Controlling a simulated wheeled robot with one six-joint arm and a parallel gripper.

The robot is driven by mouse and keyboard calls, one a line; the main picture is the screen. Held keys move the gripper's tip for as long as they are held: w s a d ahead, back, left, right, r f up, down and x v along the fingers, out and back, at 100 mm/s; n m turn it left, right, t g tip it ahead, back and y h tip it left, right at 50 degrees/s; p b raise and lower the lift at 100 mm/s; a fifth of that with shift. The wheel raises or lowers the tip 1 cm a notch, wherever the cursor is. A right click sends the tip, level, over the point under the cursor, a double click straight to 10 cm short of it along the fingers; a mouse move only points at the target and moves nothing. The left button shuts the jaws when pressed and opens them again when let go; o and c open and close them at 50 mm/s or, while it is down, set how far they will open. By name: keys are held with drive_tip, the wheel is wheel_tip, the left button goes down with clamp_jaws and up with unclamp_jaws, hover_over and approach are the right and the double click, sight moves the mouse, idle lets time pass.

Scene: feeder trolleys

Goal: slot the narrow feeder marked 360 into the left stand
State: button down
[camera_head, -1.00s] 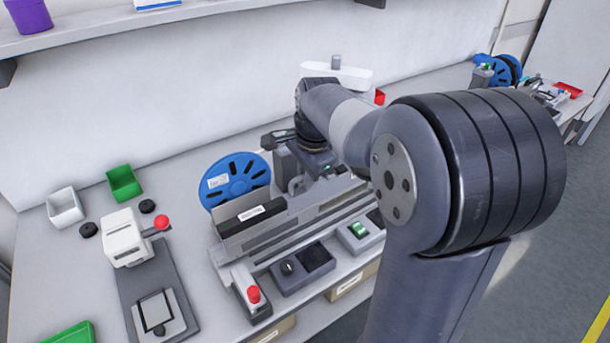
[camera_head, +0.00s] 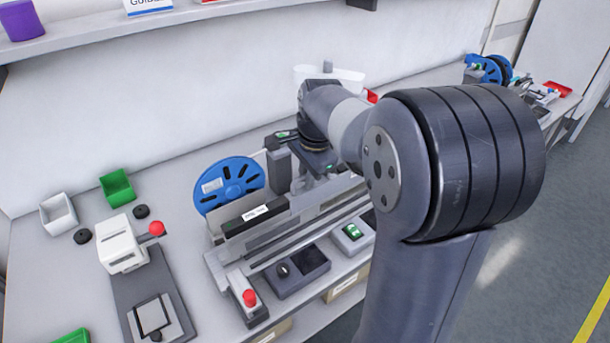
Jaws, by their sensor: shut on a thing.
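The left stand (camera_head: 222,272) lies on the bench in the middle of the view, a grey unit with long rails and a red button at its front end. A long dark feeder (camera_head: 236,221) with a white label lies lengthwise along the stand's back side. The label is too small to read, and I cannot tell whether the feeder is seated. My gripper (camera_head: 300,186) is at the feeder's right end, shut on it. My arm covers the right part of the stand, and the fingertips are hard to make out.
A blue reel (camera_head: 228,186) stands behind the feeder. A white device (camera_head: 122,245) with a red knob, a green bin (camera_head: 117,187) and a white bin (camera_head: 58,213) are to the left. Another blue reel (camera_head: 492,68) stands on a bench far right. A shelf (camera_head: 150,22) runs above.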

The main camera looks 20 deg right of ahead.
drive_tip(key=shift+w+d+r, duration=0.1)
drive_tip(key=shift+w+d, duration=0.05)
drive_tip(key=shift+d, duration=0.05)
drive_tip(key=c, duration=1.4)
unclamp_jaws()
drive_tip(key=r, duration=0.3)
drive_tip(key=s+r, duration=0.1)
drive_tip(key=r, duration=0.3)
drive_tip(key=s+r, duration=0.1)
drive_tip(key=r, duration=0.2)
drive_tip(key=shift+s+d+r, duration=0.1)
drive_tip(key=shift+d+r, duration=0.15)
drive_tip(key=shift+d, duration=0.05)
drive_tip(key=shift+f, duration=0.1)
